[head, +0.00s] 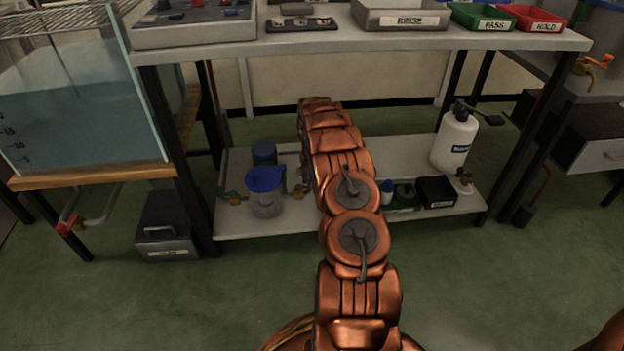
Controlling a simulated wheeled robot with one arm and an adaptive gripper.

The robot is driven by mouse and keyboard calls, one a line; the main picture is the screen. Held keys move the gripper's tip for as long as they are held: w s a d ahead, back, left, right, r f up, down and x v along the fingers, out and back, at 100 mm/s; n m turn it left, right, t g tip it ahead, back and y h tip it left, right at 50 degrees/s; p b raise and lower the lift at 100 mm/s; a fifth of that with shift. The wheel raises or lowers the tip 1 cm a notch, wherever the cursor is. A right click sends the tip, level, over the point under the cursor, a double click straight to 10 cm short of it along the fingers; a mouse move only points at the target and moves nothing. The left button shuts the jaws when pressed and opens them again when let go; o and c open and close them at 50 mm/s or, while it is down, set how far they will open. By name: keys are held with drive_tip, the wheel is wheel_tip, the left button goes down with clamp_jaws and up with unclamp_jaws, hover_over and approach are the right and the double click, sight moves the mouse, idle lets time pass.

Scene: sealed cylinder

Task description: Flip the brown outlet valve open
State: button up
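No valve in the head view stands out clearly as the brown outlet valve. A small brass fitting (299,189) shows on the lower shelf, just left of my copper-coloured arm and partly hidden by it. Another fitting with green and brass parts (234,198) is at the shelf's left end. My arm reaches forward over the shelf. Its far end bends down behind the upper links, so my gripper is hidden and its hold cannot be seen.
The lower shelf (275,226) holds a blue-lidded jug (266,190), a dark cylinder (264,154), a white bottle (456,138) and a black box (437,191). The bench top (365,44) overhangs it. A water tank (70,95) stands left. The green floor in front is clear.

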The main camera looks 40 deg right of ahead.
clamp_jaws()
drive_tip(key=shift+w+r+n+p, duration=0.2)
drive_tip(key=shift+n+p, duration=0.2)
drive_tip(key=shift+p, duration=0.4)
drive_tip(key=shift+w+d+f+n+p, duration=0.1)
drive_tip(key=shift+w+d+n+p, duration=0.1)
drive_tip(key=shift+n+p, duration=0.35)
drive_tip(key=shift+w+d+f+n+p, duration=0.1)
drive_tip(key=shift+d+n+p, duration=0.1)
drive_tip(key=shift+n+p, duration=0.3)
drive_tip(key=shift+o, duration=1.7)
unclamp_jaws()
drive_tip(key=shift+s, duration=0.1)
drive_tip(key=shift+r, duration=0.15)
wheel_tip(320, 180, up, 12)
